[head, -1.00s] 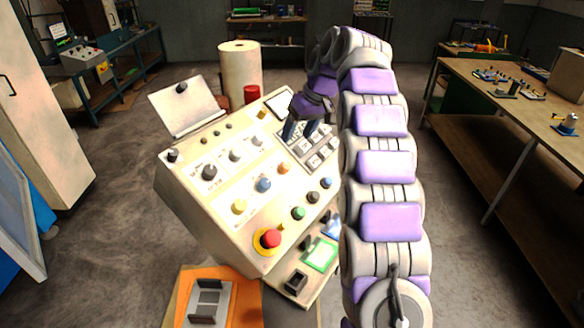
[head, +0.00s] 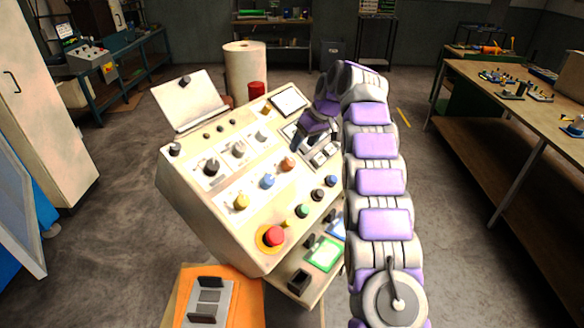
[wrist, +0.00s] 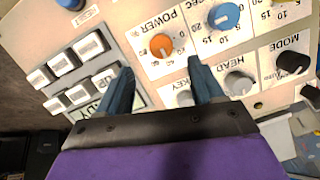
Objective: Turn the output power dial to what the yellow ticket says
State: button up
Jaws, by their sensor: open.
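The orange power dial (head: 288,164) is on the sloped cream console (head: 225,215), in the row with a blue and a yellow knob. In the wrist view the orange dial (wrist: 161,46) sits under the printed word POWER, with scale numbers around it. My gripper (wrist: 161,80) is open and empty. Its two dark blue fingers point toward the panel, one to each side below the dial in the picture, apart from it. In the head view my gripper (head: 298,143) is over the keypad side of the panel. I cannot make out a yellow ticket.
A red mushroom button (head: 275,236) stands out at the panel's lower corner. A green-framed card (head: 324,254) is on the lower ledge. Grey and blue knobs (wrist: 223,16) crowd close around the orange dial. An orange stand (head: 250,300) is in front of the console.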

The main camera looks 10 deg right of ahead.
aim_at(292, 163)
jog(key=b+x, duration=0.2)
jog(key=x, duration=0.8)
jog(key=shift+w+f, duration=0.1)
jog(key=shift+f, duration=0.15)
jog(key=shift+c, duration=0.2)
jog(key=c, duration=1)
jog(key=shift+o, duration=0.2)
jog(key=shift+a, duration=0.1)
jog(key=shift+r+p, duration=0.1)
jog(key=shift+p, duration=0.35)
jog(key=m+p, duration=0.2)
jog(key=p, duration=0.2)
jog(key=shift+a+r+m, duration=0.1)
jog(key=shift+r+m, duration=0.05)
jog(key=shift+m, duration=0.25)
jog(key=m+y+p, duration=0.1)
jog(key=m+p, duration=0.1)
jog(key=p, duration=0.1)
jog(key=shift+p, duration=0.4)
jog(key=m+p, duration=0.3)
jog(key=shift+f+m+y+p, duration=0.3)
jog(key=shift+f, duration=0.05)
